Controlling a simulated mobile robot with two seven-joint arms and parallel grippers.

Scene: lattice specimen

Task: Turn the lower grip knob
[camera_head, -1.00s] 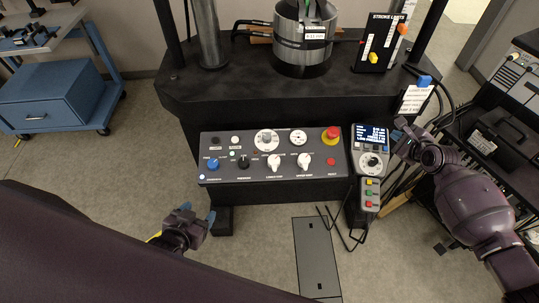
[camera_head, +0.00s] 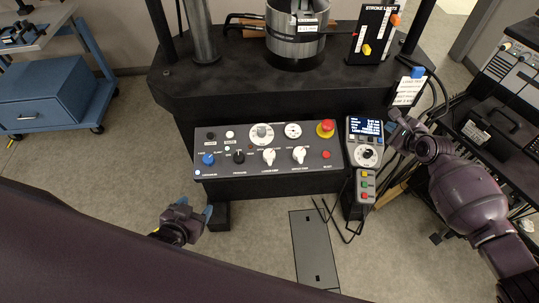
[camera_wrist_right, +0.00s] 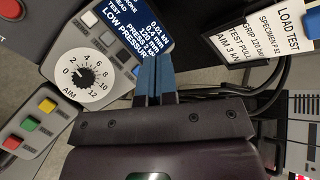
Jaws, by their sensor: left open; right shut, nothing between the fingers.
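The sloped control panel (camera_head: 215,187) carries two white knobs in its lower row. The left white knob (camera_head: 269,157) has a small label that appears to read lower grip; the right white knob (camera_head: 299,154) appears to be the upper grip one. Both look upright. My left gripper (camera_head: 195,207) is open and empty, below and in front of the panel's left part, apart from the knobs. My right gripper (camera_head: 393,117) is at the upper right of the grey pendant (camera_head: 352,155), away from both knobs. In the right wrist view its blue fingers (camera_wrist_right: 153,78) are shut and empty.
The pendant has a screen, an aim dial (camera_wrist_right: 81,75) and coloured buttons. A red emergency button (camera_head: 326,127) tops the panel's right end. A load test card (camera_head: 408,91) stands beside my right gripper. Cables (camera_head: 345,225) hang below the pendant.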

